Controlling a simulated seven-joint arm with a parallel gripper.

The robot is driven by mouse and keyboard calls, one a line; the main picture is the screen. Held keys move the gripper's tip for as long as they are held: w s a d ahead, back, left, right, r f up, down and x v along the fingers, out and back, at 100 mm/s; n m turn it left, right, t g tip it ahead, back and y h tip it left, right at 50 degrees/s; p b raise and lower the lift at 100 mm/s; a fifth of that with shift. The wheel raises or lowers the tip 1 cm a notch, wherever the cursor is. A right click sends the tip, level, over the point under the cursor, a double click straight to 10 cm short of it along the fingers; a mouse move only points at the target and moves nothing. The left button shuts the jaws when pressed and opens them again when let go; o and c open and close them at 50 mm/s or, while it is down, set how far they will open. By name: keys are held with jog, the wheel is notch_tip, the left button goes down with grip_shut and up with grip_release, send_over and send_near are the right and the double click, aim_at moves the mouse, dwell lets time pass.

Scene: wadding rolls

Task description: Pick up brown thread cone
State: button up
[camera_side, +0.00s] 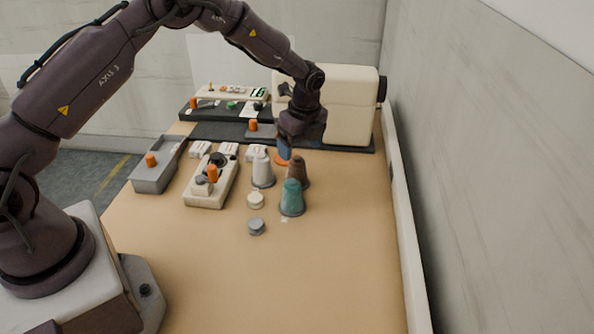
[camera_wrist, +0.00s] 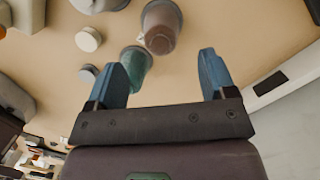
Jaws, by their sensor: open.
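The brown thread cone (camera_side: 299,170) stands upright on the table, behind the teal cone (camera_side: 292,197) and to the right of the white cone (camera_side: 262,169). In the wrist view the brown cone (camera_wrist: 160,27) lies beyond the fingertips, a little left of the middle of the gap. The teal cone (camera_wrist: 135,66) is partly hidden behind the left finger there. My gripper (camera_side: 288,153) is above and just behind the brown cone in the side view. Its blue fingers (camera_wrist: 169,62) are spread apart with nothing between them.
A cream sewing machine (camera_side: 345,100) stands close behind my gripper. A cream box with an orange knob (camera_side: 212,182), a grey box (camera_side: 157,168) and small round discs (camera_side: 256,226) lie to the left and front. The table's front is clear. A wall bounds the right.

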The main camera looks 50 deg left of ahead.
aim_at(297, 158)
jog(key=f, duration=0.2)
jog(key=a+f, duration=0.1)
jog(key=f, duration=0.3)
jog(key=shift+a+f, duration=0.25)
jog(key=c, duration=1)
